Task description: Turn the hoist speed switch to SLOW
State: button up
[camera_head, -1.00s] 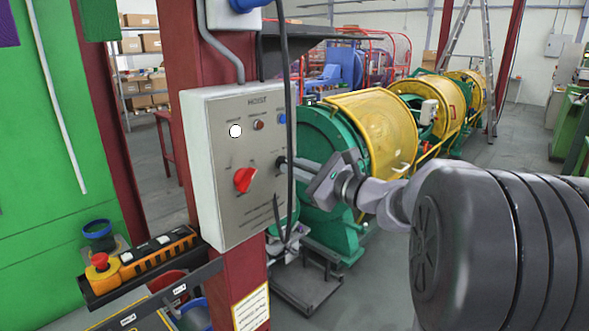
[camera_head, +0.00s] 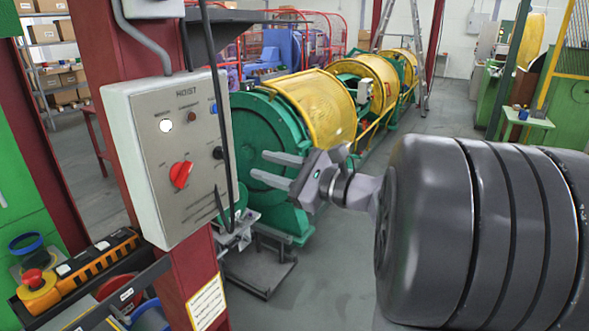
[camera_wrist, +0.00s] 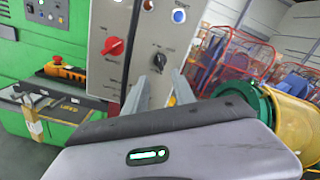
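The grey hoist panel (camera_head: 150,112), headed HOIST, is fixed to a dark red post. It has a red rotary knob (camera_head: 181,174) and, to its right, a black rotary knob (camera_head: 218,153). In the wrist view the red knob (camera_wrist: 113,47) and black knob (camera_wrist: 158,60) face me. The knob labels are too small to read, and the black knob's setting is unclear. My gripper (camera_head: 259,165) is open and empty, to the right of the panel and apart from it. In the wrist view its fingers (camera_wrist: 160,84) stand spread below the black knob.
A white lamp (camera_head: 166,126), a small dark red button and a blue button sit above the knobs. A black cable (camera_head: 212,90) hangs by the panel's right edge. An orange control box (camera_head: 97,260) is at lower left. The green and yellow strander (camera_head: 308,105) stands behind.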

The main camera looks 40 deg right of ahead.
jog(key=v, duration=0.7)
jog(key=shift+s+p, duration=0.25)
jog(key=shift+p, duration=0.05)
jog(key=shift+d, duration=0.1)
jog(key=s+a+f+n+g, duration=0.2)
jog(key=a+f+n+g, duration=0.15)
jog(key=a, duration=0.45)
jog(key=s+a+f+n+g+y, duration=0.1)
jog(key=s+a+f+n+g, duration=0.2)
jog(key=a, duration=0.5)
jog(key=s+a+f+n+g, duration=0.1)
jog(key=a+f+n+g, duration=0.3)
jog(key=a, duration=0.4)
jog(key=s+a+f+n+h, duration=0.2)
jog(key=s+n+h, duration=0.3)
jog(key=s+n, duration=0.3)
jog(key=f+n, duration=0.1)
jog(key=n, duration=0.2)
jog(key=shift+g, duration=0.35)
